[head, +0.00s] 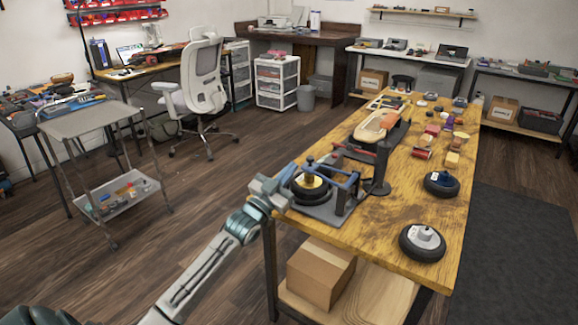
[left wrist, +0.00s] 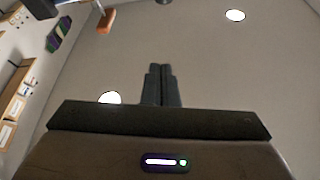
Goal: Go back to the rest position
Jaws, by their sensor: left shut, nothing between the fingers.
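My left arm comes in from the lower left of the head view and reaches up to the near left corner of the wooden workbench (head: 385,250). My left gripper (head: 284,172) is at that corner, beside a grey fixture (head: 325,208) with a blue frame and a black wheel (head: 311,190). In the left wrist view the fingers of my left gripper (left wrist: 162,85) are together with nothing between them, against the ceiling. I cannot tell whether the gripper touches the fixture. My right gripper is not in view.
Two wheels, one farther (head: 441,184) and one nearer (head: 422,242), lie on the bench's right side. A skateboard deck (head: 377,126) rests farther back. A cardboard box (head: 320,272) sits on the lower shelf. A grey cart (head: 90,120) stands left, with open floor between.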

